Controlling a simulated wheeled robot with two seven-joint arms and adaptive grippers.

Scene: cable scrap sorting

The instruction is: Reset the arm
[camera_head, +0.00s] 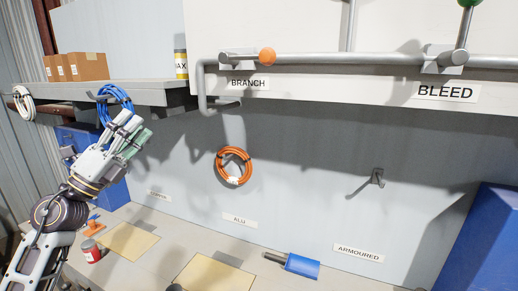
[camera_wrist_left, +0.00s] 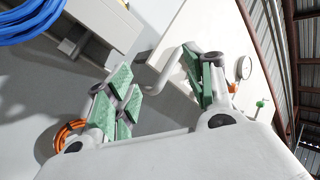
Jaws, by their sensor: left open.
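My left gripper (camera_head: 132,137) is raised at the left of the head view, in front of the grey wall and below the shelf. Its green-padded fingers are apart and nothing is between them; they also show in the left wrist view (camera_wrist_left: 160,95). A blue cable coil (camera_head: 115,101) hangs at the shelf edge just behind and above the fingers, and shows at the top left of the wrist view (camera_wrist_left: 30,22). I cannot tell whether it touches the gripper. An orange cable coil (camera_head: 234,166) hangs on the wall above the ALU label (camera_head: 240,220). My right gripper is not in view.
A grey shelf (camera_head: 130,93) holds brown boxes (camera_head: 77,67) and a yellow can (camera_head: 181,64). A pipe (camera_head: 350,60) with valves runs along the upper right. A bare hook (camera_head: 376,178) is above the ARMOURED label (camera_head: 358,253). A red can (camera_head: 90,251) and a blue tool (camera_head: 301,265) are on the bench.

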